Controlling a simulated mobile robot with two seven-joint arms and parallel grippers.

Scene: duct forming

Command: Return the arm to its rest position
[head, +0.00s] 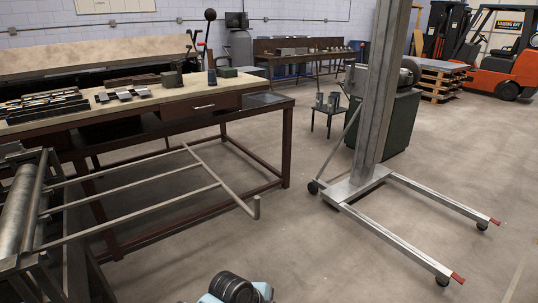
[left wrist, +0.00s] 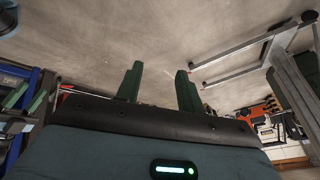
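My left gripper (left wrist: 160,68) shows in the left wrist view as two dark green fingers standing apart. It is open, and the gap between the fingers is empty with bare floor behind it. The head view shows neither gripper. Only a black and light blue part of my own arm shows at its bottom edge, and I cannot tell which arm it is.
A workbench (head: 268,99) with metal parts stands at the left, beside a roller machine with a long bar frame (head: 150,215). A wheeled metal lift (head: 365,185) stands right of centre. An orange forklift (head: 512,65) is at the back right. The foreground floor is open.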

